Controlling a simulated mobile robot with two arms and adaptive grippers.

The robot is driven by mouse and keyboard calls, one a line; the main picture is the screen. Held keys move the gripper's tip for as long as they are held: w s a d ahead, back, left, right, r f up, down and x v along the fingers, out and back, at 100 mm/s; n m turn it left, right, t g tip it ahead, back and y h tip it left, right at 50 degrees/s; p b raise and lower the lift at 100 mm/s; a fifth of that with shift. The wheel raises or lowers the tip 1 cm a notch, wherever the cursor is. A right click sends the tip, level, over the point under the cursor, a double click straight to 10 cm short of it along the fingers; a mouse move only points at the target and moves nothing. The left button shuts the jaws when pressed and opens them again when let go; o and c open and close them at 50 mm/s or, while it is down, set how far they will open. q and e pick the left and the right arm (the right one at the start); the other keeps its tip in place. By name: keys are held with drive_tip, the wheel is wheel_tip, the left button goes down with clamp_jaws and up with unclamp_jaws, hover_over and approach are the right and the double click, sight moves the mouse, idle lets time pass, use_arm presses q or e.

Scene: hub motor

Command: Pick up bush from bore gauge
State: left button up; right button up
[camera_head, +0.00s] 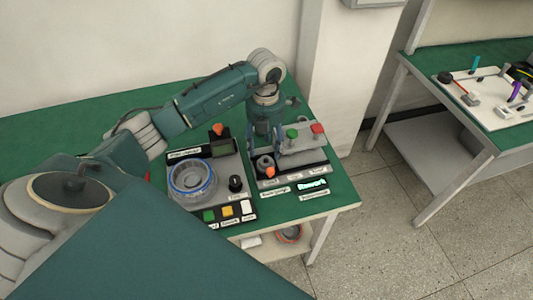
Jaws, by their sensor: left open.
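The bore gauge station (298,168) is a dark-based, light-topped fixture near the right end of the green table. A small grey ring-like part, which looks like the bush (263,162), sits at its left side, just behind an orange piece (270,173). My left gripper (265,153) points down from above with its fingers open at this grey part. The fingers partly hide the part, and I cannot tell whether they touch it. My right gripper is not in view.
Left of the gauge stands another station with a blue-rimmed round housing (192,180), a black knob (236,184) and coloured buttons (227,211). Green (292,134) and red (318,128) pieces stand behind the gauge. A "Rework" sign (312,185) lies in front. A second table (490,140) is at right.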

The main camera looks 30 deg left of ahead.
sight(266, 157)
use_arm(q)
drive_tip(key=shift+s+f, duration=0.15)
drive_tip(key=shift+f, duration=0.1)
drive_tip(key=shift+d+f+p, duration=0.1)
drive_tip(key=shift+f+p, duration=0.25)
drive_tip(key=shift+p, duration=0.05)
wheel_tip(266, 157, down, 4)
drive_tip(key=shift+d+r+p, duration=0.1)
drive_tip(key=shift+p, duration=0.7)
drive_tip(key=shift+f, duration=0.4)
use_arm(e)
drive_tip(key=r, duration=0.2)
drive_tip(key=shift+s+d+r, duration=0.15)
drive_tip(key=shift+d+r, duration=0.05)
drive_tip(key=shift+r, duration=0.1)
use_arm(q)
drive_tip(key=shift+c, duration=0.5)
clamp_jaws()
